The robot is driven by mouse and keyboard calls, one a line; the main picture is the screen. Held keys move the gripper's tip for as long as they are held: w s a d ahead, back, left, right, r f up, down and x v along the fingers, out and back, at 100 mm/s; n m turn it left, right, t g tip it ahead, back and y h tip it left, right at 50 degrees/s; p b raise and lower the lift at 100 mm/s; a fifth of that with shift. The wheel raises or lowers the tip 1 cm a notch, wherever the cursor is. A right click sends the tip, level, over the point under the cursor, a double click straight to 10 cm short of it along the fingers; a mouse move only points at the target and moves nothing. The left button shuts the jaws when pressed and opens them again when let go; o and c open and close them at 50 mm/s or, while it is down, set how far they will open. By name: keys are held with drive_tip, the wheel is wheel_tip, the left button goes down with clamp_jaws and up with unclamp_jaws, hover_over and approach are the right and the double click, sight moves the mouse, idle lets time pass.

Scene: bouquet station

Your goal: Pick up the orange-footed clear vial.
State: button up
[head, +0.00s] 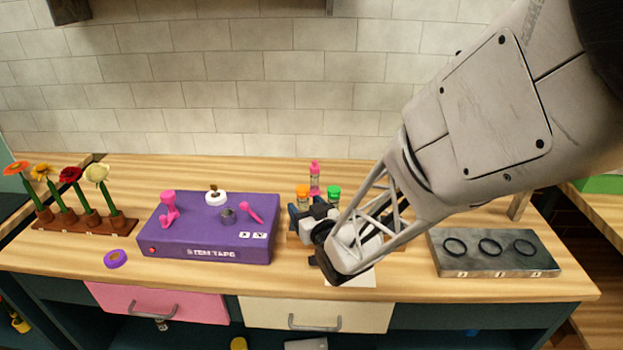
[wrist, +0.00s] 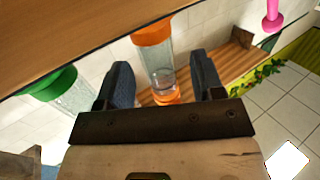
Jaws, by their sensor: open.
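The orange-footed clear vial (wrist: 161,66) stands between the two blue fingers of my gripper (wrist: 160,62) in the wrist view. Its thick orange end is toward the picture's top, with a thin orange band at the other end. I see a gap between the vial and the right finger; contact on the left is unclear. My gripper is open. In the head view, the vial's orange end (head: 302,191) shows above my gripper (head: 309,210), which hides most of its body. A green-ended vial (wrist: 58,88) is just left of the left finger.
A pink-topped vial (head: 314,178) stands behind. The green end (head: 333,192) is close to my gripper's right side. A purple box (head: 200,240) is on the left, and a grey plate (head: 500,262) with three rings on the right. Flowers (head: 70,180) stand far left.

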drive_tip(key=shift+x, duration=1)
drive_tip(key=c, duration=1.1)
clamp_jaws()
drive_tip(key=shift+r, duration=0.2)
drive_tip(key=shift+r, duration=0.15)
drive_tip(key=v, duration=1.8)
drive_tip(key=shift+w+d, duration=0.1)
